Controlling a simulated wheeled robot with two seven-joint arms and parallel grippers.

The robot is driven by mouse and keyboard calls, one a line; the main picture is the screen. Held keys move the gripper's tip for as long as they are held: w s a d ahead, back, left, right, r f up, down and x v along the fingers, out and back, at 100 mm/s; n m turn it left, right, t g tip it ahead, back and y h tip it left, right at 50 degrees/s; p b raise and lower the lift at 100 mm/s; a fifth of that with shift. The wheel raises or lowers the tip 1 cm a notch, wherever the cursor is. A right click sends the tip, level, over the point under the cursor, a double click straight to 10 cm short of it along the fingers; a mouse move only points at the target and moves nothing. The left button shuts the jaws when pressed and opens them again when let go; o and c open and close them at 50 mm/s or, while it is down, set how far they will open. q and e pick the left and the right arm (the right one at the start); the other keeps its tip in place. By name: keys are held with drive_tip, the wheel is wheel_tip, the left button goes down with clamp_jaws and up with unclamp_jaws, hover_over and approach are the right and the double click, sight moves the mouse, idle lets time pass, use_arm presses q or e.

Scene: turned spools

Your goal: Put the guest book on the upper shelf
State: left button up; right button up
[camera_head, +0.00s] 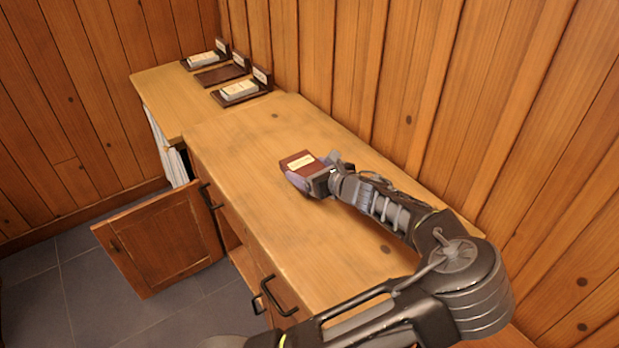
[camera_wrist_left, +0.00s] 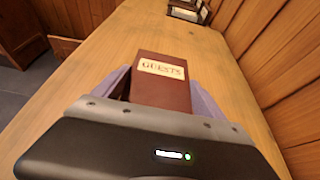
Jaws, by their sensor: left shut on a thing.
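The guest book (camera_head: 298,163) is dark red with a cream label. In the left wrist view the label on the book (camera_wrist_left: 161,90) reads "GUESTS". My left gripper (camera_head: 311,176) is shut on it, with the lilac fingers on both sides of the book; it also shows in the left wrist view (camera_wrist_left: 160,95). The book is over the middle of the wooden counter (camera_head: 250,145); I cannot tell whether it touches the top. Below the counter front, an open compartment shows part of a wooden shelf (camera_head: 243,262); its upper level is not clear. My right gripper is not in view.
A cabinet door (camera_head: 165,238) stands open into the room. Black handles (camera_head: 278,297) stick out from the counter front. Several dark stands with cards (camera_head: 240,92) line the far end. A plank wall (camera_head: 400,90) borders the counter. The counter around the book is clear.

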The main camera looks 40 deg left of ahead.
sight(310, 171)
use_arm(q)
wheel_tip(310, 171, up, 6)
drive_tip(key=shift+r, duration=0.25)
idle(0.6)
